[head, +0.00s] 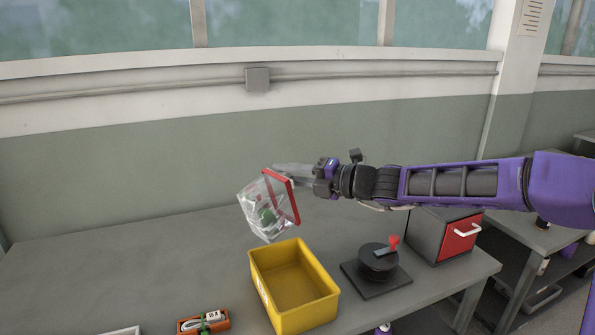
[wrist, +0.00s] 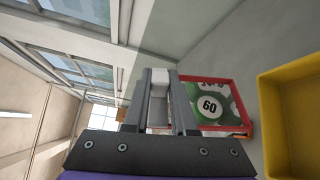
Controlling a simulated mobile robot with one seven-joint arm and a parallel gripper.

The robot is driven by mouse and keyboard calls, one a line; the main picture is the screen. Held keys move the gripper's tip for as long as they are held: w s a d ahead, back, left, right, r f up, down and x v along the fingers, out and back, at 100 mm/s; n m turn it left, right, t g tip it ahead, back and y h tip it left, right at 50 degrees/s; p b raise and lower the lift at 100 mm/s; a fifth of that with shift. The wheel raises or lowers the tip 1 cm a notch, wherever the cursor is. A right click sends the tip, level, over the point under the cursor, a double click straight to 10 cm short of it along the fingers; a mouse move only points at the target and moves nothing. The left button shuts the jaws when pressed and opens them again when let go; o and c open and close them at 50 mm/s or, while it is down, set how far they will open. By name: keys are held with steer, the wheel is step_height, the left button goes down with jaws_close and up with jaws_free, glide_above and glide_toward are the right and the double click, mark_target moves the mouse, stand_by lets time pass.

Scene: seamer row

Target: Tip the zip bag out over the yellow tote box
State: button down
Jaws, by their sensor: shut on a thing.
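The clear zip bag (head: 262,212) with a red rim hangs tilted in the air, above and behind the left part of the yellow tote box (head: 330,294). Green and white contents show inside the bag. My gripper (head: 292,172) is shut on the bag at its red rim. In the wrist view the bag's red rim (wrist: 215,79) frames green balls, one marked 60, beside the gripper fingers (wrist: 160,75). The yellow tote box (wrist: 262,110) stands at the right edge there, apart from the bag. In the head view the visible inside of the tote box is bare.
A black round turntable-like device (head: 376,262) with a red-knobbed lever stands right of the tote box. A grey cabinet with a red drawer (head: 459,238) is behind it. An orange tray (head: 186,325) holding small items lies at front left.

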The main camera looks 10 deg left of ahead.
mark_target(254, 218)
steer(key=s+a+f+n, duration=0.1)
steer(key=n, duration=0.1)
steer(key=s+a+f+n+h+b, duration=0.1)
steer(key=s+n, duration=0.1)
steer(key=s+a+f+n+t+h+b, duration=0.1)
steer(key=s, duration=0.1)
steer(key=shift+s+a+n, duration=0.1)
steer(key=shift+a+n, duration=0.3)
steer(key=f+n+b, duration=0.1)
steer(key=b, duration=0.1)
steer(key=s+a+f+n+t+h+b, duration=0.1)
steer(key=f+b, duration=0.1)
steer(key=b, duration=0.1)
steer(key=s+f+n+h+b, duration=0.1)
steer(key=b, duration=0.2)
steer(key=shift+s+a+f+n+t, duration=0.1)
steer(key=shift+a+f+n+t, duration=0.15)
steer(key=shift+a+n+t, duration=0.15)
steer(key=shift+s+a+f+n+h+b, duration=0.2)
steer(key=shift+f+n+b, duration=0.1)
steer(key=shift+n+b, duration=0.1)
steer(key=shift+s+a+f+n+h+b, duration=0.1)
steer(key=shift+s+f+n+b, duration=0.1)
steer(key=shift+f+n+b, duration=0.15)
steer(key=shift+d+t, duration=0.1)
steer(key=shift+t, duration=0.2)
